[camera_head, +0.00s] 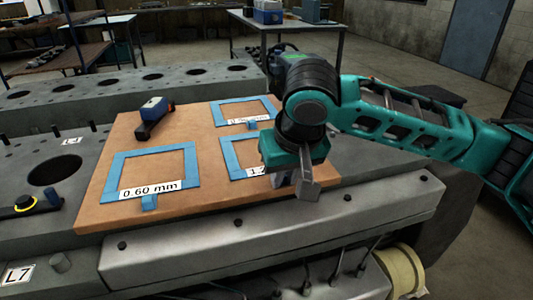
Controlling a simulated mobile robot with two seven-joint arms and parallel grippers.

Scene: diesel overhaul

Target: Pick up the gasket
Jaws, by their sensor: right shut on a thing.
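Three blue rectangular frame gaskets are on a brown board (120,165). The front left gasket (190,165) is labelled 0.60 mm. The back gasket (217,115) has a label partly hidden by my arm. The front right gasket (231,158) has a label starting "1.2"; its right side is hidden behind my right gripper. My right gripper (305,180) points down at the board's right front part. It is shut on the front right gasket, apparently at its tab, though the grip itself is mostly hidden. That gasket looks flat on or very close to the board. My left gripper is not in view.
A small blue and dark tool (154,112) lies at the board's back left. The board rests on a grey engine block (60,230) with round bores. A yellow and black item (25,205) sits at left. A table with boxes (290,25) stands behind.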

